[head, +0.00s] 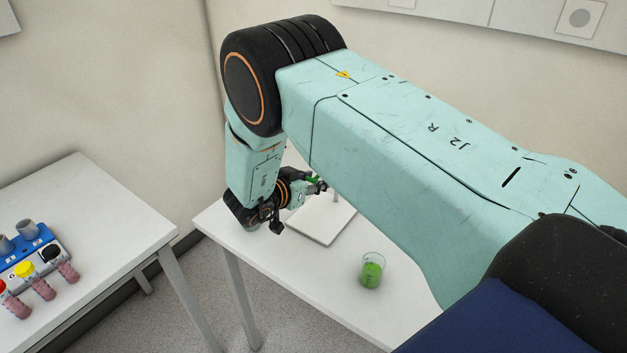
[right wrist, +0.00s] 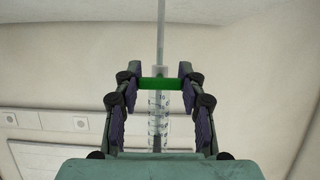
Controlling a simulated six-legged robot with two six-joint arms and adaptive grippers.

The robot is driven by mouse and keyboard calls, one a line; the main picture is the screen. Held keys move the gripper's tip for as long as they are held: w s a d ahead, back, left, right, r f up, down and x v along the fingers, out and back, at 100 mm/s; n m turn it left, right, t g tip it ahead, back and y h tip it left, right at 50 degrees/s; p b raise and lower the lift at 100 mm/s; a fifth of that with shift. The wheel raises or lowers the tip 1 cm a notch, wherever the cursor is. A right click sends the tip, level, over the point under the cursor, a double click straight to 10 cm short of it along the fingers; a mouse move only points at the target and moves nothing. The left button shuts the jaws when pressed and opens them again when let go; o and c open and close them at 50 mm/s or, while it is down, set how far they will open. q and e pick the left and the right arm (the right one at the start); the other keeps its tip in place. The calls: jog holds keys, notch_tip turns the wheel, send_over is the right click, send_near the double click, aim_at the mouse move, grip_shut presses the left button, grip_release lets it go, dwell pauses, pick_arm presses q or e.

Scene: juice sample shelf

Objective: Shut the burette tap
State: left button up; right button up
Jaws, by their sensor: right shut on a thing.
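In the right wrist view the green tap handle (right wrist: 160,84) lies crosswise in front of the clear graduated burette (right wrist: 159,118). My right gripper (right wrist: 160,83) has one fingertip at each end of the green handle and is shut on it. In the head view my right gripper (head: 316,186) is small and partly hidden by my own arm, with a bit of green at its tips. The burette's upper part is hidden there behind my arm. My left gripper is not in view.
A white stand base (head: 320,219) rests on the white table (head: 262,258). A beaker of green liquid (head: 372,270) stands nearer the front. A floor gap separates the tables.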

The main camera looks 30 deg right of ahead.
jog(key=o, duration=0.8)
jog(key=shift+s+f, duration=0.15)
jog(key=shift+f, duration=0.05)
jog(key=o, duration=0.4)
jog(key=shift+a+r, duration=0.15)
jog(key=shift+c, duration=0.2)
jog(key=v, duration=0.7)
jog(key=shift+s+a, duration=0.1)
jog(key=shift+a, duration=0.15)
